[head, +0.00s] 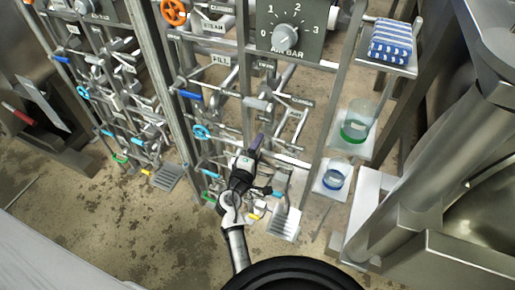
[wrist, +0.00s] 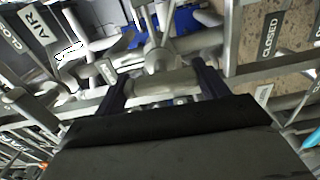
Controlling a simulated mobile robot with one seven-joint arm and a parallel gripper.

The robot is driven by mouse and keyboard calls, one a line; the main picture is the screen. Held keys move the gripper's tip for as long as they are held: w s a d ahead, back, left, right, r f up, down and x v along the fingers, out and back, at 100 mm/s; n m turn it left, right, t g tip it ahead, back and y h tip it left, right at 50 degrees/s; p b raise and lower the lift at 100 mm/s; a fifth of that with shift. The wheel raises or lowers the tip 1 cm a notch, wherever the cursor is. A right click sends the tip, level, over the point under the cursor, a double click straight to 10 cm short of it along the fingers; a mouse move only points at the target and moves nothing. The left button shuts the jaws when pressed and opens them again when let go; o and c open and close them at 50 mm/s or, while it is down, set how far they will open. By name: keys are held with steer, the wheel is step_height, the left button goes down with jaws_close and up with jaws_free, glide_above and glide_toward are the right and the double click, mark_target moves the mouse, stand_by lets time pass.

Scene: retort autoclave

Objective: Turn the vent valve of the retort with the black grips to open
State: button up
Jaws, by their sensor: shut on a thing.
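My gripper (head: 257,142) reaches up into the right-hand valve panel in the head view. In the wrist view my gripper (wrist: 163,82) has one dark finger on each side of a grey metal bar or handle (wrist: 160,88), and is shut on it. A silver valve body (wrist: 157,55) lies just beyond the bar. In the head view a grey lever (head: 258,104) sits on a pipe just above the fingertips. A "CLOSED" plate (head: 301,102) is to its right. I cannot read for certain which label belongs to the held handle, and I make out no black grips.
The air bar dial (head: 287,38) is above. Shelves at right hold a striped cloth (head: 391,42) and a green-based glass (head: 357,121). A second valve panel stands left.

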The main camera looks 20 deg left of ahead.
steer(key=shift+n, duration=0.3)
steer(key=shift+r, duration=0.1)
steer(key=o, duration=1)
steer(key=shift+s, duration=0.1)
